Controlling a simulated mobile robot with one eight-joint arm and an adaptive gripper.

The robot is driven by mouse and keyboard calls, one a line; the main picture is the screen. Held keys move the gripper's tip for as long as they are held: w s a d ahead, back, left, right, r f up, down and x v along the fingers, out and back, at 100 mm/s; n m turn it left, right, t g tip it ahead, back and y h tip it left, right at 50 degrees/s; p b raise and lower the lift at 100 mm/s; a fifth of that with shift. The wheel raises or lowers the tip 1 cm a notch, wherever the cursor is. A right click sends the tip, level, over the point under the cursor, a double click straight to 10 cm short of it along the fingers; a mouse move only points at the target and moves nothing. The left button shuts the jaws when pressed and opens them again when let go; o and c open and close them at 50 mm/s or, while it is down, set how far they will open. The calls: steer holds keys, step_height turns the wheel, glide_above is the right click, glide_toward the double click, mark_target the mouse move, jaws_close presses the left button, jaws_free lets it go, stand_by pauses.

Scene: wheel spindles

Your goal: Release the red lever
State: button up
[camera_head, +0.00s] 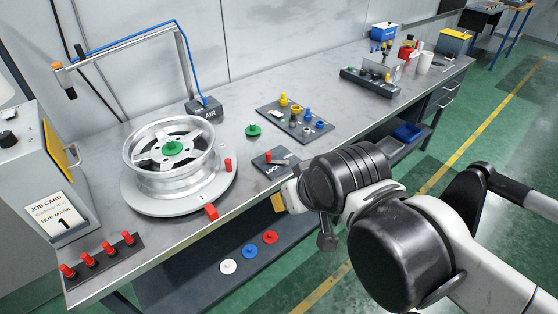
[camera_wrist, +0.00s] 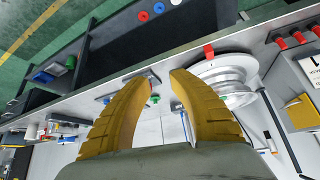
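A red block-like part (camera_head: 211,211), perhaps the red lever, sits at the front rim of the round turntable (camera_head: 133,198); it also shows in the wrist view (camera_wrist: 208,51). A smaller upright red peg (camera_head: 228,164) stands at the turntable's right side. A silver spoked wheel (camera_head: 150,170) with a green hub piece (camera_head: 172,148) lies on the turntable. My gripper (camera_head: 278,202) is right of the turntable, by the bench's front edge, mostly hidden behind my wrist. In the wrist view, its yellow fingers (camera_wrist: 164,76) are apart with nothing between them.
A tray of coloured knobs (camera_head: 296,122) and a green knob (camera_head: 253,130) are farther back. Several red pegs (camera_head: 100,256) line the front left. Coloured discs (camera_head: 249,251) lie on the lower shelf.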

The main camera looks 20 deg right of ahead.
steer(key=shift+w+r+n, duration=0.1)
steer(key=shift+w+n, duration=0.05)
steer(key=shift+n, duration=0.15)
jaws_close()
steer(key=w+r+n+g+h+p, duration=0.1)
steer(key=w+n+g+p, duration=0.1)
steer(key=w+n, duration=1)
steer(key=w+f+n+g+h+p, duration=0.1)
steer(key=w+f+n, duration=0.6)
steer(key=n, duration=0.8)
steer(key=w, duration=0.3)
steer(key=shift+a+f+n+g+h+p, duration=0.2)
steer(key=shift+f+n+g+h+p, duration=0.1)
steer(key=shift+n+g+h+p, duration=0.1)
